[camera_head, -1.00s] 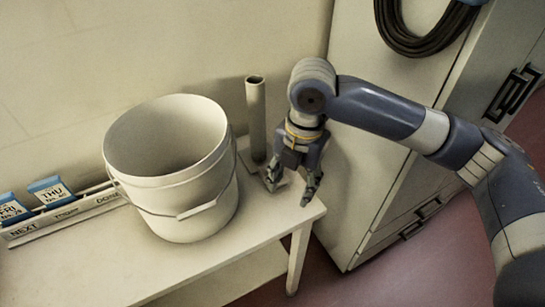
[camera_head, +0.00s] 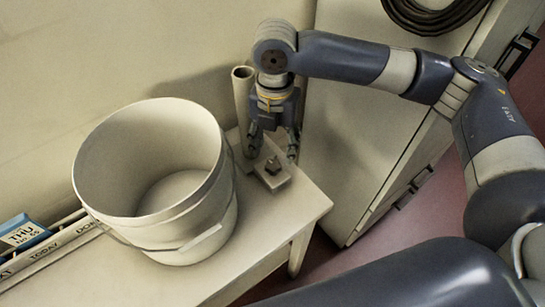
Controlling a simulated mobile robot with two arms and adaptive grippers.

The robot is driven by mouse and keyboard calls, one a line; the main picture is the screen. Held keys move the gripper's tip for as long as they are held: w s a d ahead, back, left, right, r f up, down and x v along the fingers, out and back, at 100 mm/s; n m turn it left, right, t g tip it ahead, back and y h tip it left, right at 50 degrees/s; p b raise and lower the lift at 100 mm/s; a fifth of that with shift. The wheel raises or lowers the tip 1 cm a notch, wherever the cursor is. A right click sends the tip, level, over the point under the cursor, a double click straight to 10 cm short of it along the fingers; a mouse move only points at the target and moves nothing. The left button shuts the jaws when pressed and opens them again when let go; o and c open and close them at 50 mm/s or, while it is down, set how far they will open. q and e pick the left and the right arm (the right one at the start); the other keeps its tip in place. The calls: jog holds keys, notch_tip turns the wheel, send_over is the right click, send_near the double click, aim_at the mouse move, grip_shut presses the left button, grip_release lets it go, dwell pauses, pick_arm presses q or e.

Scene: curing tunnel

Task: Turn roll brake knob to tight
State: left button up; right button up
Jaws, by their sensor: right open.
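A small brown knob (camera_head: 272,164) sits on a flat pale base plate (camera_head: 279,181) near the right end of the bench. An upright pale tube (camera_head: 243,90) stands behind it, to the left. My right gripper (camera_head: 272,152) is open, pointing down, with its fingers above and behind the knob as seen in the head view. Its fingers look empty. I cannot tell whether they touch the knob. No tight or loose marking is readable. My left gripper is not in view.
A large white bucket (camera_head: 150,215) stands on the bench (camera_head: 308,208) left of the knob. A calendar card (camera_head: 22,236) and a labelled rail (camera_head: 60,240) are further left. A pale cabinet (camera_head: 345,150) stands to the right, with a coiled dark cable (camera_head: 440,18) on it.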

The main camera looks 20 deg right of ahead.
aim_at(273, 164)
notch_tip(273, 164, down, 5)
jog(key=shift+w+a+r, duration=0.1)
jog(key=shift+w+r, duration=0.05)
jog(key=shift+r, duration=0.05)
jog(key=shift+f, duration=0.65)
jog(key=shift+c, duration=1)
jog(key=c, duration=0.9)
jog(key=shift+o, duration=0.3)
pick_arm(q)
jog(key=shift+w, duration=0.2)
pick_arm(e)
jog(key=shift+r, duration=0.1)
